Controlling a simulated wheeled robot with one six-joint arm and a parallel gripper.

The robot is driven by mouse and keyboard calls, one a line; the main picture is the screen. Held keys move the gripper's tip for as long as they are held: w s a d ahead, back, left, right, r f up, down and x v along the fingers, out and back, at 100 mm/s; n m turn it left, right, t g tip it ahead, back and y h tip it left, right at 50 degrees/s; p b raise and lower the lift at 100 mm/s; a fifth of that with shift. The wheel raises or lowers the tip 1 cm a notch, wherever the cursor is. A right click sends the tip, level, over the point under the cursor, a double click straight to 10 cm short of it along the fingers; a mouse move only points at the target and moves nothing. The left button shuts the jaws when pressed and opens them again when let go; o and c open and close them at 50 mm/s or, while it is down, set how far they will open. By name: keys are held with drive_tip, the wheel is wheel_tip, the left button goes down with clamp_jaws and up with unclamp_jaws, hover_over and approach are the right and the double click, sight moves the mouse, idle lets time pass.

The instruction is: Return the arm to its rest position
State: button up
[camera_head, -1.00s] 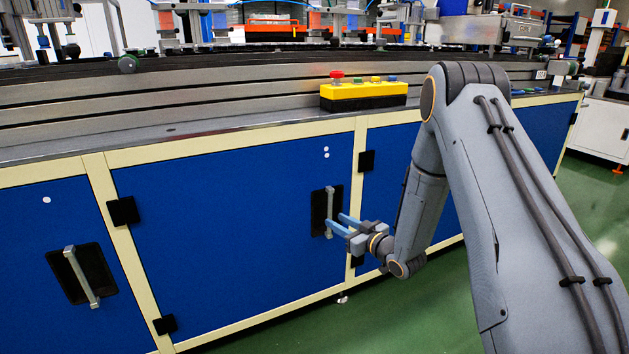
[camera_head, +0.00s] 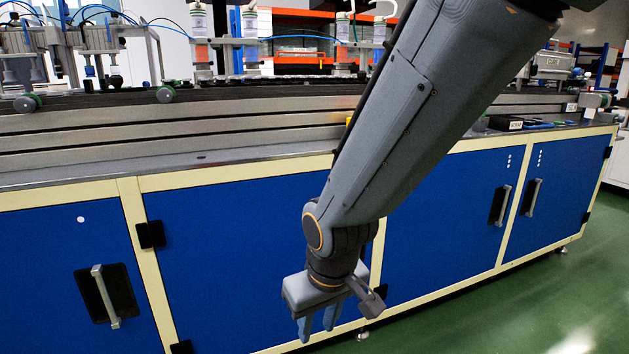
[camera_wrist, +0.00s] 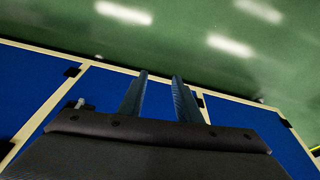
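My gripper (camera_head: 318,326) hangs low in front of the blue cabinet doors in the head view, its fingers pointing down. In the wrist view my gripper (camera_wrist: 158,90) shows two dark blue fingers with a clear gap between them. It is open and nothing is between the fingers. My arm comes down from the upper right and crosses the middle of the head view. It hides part of the line and one cabinet door.
A long conveyor bench (camera_head: 160,143) with blue cabinet doors (camera_head: 250,250) runs across the view. Door handles (camera_head: 105,296) and black latches (camera_head: 150,235) stick out from its front. Green floor (camera_head: 560,310) lies open in front.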

drive_tip(key=s+d+r+g, duration=0.1)
drive_tip(key=s+r+g, duration=0.2)
drive_tip(key=s, duration=1)
drive_tip(key=d+r+m+p, duration=0.3)
drive_tip(key=d+r+p, duration=0.6)
drive_tip(key=r+p, duration=0.2)
drive_tip(key=d+r+m+h+p, duration=0.1)
drive_tip(key=d+r+m+p, duration=0.1)
drive_tip(key=d+r+p, duration=0.6)
wheel_tip(320, 180, up, 3)
drive_tip(key=p, duration=0.7)
drive_tip(key=shift+d+m, duration=0.4)
